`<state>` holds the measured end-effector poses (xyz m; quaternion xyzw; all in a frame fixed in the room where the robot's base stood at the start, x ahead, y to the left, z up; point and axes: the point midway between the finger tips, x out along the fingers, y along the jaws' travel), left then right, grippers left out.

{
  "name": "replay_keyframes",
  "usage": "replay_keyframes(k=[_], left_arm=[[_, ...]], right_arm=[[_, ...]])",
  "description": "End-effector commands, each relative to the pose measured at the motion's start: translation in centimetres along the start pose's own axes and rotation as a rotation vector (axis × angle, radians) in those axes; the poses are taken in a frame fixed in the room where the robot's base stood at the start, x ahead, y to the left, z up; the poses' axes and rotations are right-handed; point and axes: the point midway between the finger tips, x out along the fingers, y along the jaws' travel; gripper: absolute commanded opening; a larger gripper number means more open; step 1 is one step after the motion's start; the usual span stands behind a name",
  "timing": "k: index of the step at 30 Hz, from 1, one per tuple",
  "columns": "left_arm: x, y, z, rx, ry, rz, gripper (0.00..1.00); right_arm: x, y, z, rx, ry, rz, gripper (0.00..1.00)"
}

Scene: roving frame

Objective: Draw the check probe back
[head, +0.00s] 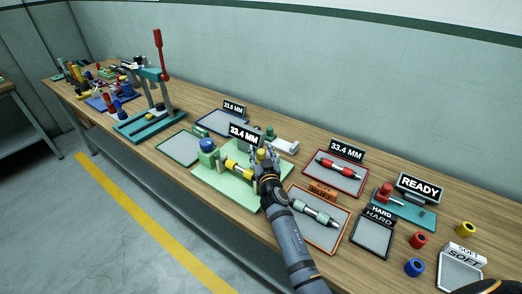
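A light green fixture (228,190) stands on the bench below a "33.4 MM" sign (243,134). A blue ball knob (207,145) on a green block is at its left end. A yellow and dark cylindrical part (238,168) lies across the fixture. Which part is the check probe I cannot tell for sure.
An orange-framed tray (335,245) holds a grey-green part; a red-framed tray (319,182) holds a red one. A "READY" sign (420,187), "HARD" and "SOFT" trays and loose red, blue and yellow cylinders are at right. A teal press (150,123) with a red lever stands left.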

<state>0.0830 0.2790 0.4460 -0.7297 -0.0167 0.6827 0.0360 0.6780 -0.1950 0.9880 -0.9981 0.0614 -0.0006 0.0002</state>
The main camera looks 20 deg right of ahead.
Motion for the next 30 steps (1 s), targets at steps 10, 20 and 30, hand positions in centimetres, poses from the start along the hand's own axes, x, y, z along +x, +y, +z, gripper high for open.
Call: replay_keyframes(k=[10,20,30], left_arm=[[-0.1,-0.1,-3.7,-0.002,0.057,-0.002,0.76],[0.3,-0.1,-2.2,-0.001,0.034,-0.001,0.76],[0.8,0.0,-2.0,-0.001,0.031,-0.001,0.76]], right_arm=[[0.0,0.0,0.0,0.000,0.000,0.000,0.00],[0.8,0.8,0.1,-0.005,0.002,-0.001,0.00],[3.2,3.2,-0.1,-0.002,0.001,0.001,0.00]])
